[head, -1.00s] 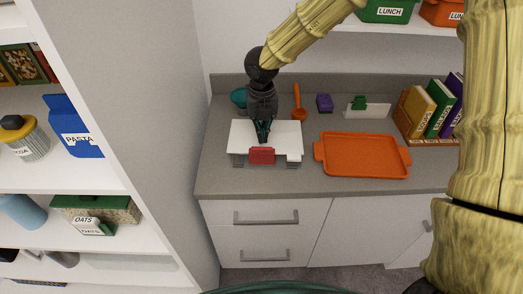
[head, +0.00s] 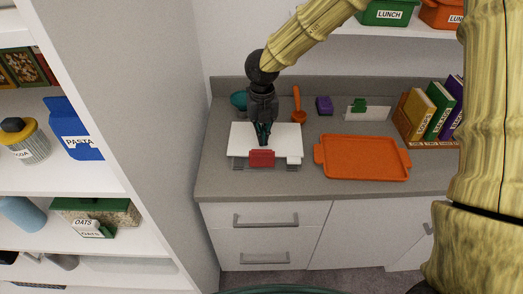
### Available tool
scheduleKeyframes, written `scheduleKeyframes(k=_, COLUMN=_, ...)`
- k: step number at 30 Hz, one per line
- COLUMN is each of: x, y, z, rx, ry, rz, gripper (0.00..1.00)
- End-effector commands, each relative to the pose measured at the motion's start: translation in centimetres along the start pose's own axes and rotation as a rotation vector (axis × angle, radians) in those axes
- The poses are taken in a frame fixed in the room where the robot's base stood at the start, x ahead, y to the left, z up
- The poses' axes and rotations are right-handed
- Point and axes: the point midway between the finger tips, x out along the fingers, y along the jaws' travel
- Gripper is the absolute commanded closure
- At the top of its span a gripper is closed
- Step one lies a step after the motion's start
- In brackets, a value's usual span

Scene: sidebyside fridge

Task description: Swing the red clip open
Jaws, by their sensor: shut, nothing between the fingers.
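The red clip (head: 262,158) sits at the front edge of a white board-like piece (head: 284,139) on the grey counter. My gripper (head: 263,142) points down just behind the clip, over the white piece. Its fingers are shut with nothing between them. The fingertips are close to the clip's top edge; I cannot tell whether they touch it. The clip's rear side is hidden from this view.
An orange tray (head: 362,176) lies to the right. Behind stand an orange scoop (head: 298,113), a purple block (head: 324,105), a teal item (head: 239,99) and a white card with a green clip (head: 359,105). A book rack (head: 425,143) stands at far right. A tall shelf is at left.

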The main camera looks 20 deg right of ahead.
Motion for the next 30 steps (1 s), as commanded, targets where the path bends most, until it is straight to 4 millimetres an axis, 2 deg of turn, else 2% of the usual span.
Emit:
scheduleKeyframes(k=11, x=0.2, y=0.0, z=0.0, rx=0.0, ry=0.0, rz=0.0, gripper=1.0)
scheduleKeyframes(k=30, x=2.1, y=0.0, z=0.0, rx=0.0, ry=0.0, rz=0.0, gripper=1.0)
